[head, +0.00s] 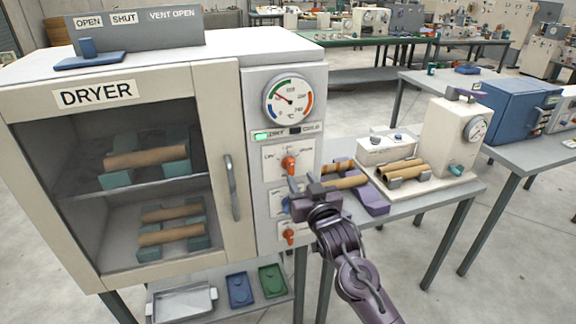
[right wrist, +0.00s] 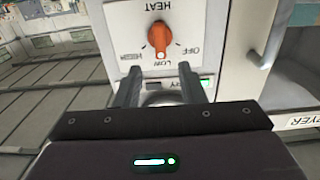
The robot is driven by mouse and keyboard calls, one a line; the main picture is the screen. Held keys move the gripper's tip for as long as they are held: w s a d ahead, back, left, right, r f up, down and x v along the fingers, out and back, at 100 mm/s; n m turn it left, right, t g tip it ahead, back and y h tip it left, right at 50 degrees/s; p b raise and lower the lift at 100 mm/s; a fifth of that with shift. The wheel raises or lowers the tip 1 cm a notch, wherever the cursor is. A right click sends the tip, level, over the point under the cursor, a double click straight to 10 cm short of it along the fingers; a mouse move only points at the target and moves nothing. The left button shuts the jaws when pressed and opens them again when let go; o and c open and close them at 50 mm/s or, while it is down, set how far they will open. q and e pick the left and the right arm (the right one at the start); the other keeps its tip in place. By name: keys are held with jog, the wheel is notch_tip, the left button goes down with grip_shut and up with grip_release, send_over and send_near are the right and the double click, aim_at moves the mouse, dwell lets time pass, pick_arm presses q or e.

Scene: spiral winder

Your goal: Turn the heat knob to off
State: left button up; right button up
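The heat knob (right wrist: 160,38) is orange and sits on a white plate lettered HEAT, HIGH, LOW and OFF, which appears upside down in the right wrist view. Its white mark is at LOW. In the head view the heat knob (head: 290,164) is on the dryer's front, just below the green-lit display. My right gripper (head: 298,192) is in front of the panel, slightly below the knob. In the right wrist view my right gripper (right wrist: 160,78) is open and empty, its fingers apart, with the knob beyond the tips. My left gripper is not in view.
The dryer (head: 240,150) has a closed glass door with a handle (head: 231,187) left of the panel. A round gauge (head: 289,100) is above the knob, and another orange knob (head: 289,237) is below. A table with tubes and a white machine (head: 450,140) stands right.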

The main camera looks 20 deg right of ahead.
aim_at(292, 166)
jog(key=w+p, duration=0.1)
jog(key=w, duration=0.4)
jog(key=shift+w+a+p, duration=0.15)
jog(key=shift+a+p, duration=0.05)
jog(key=shift+p, duration=0.1)
jog(key=shift+w, duration=0.55)
grip_shut()
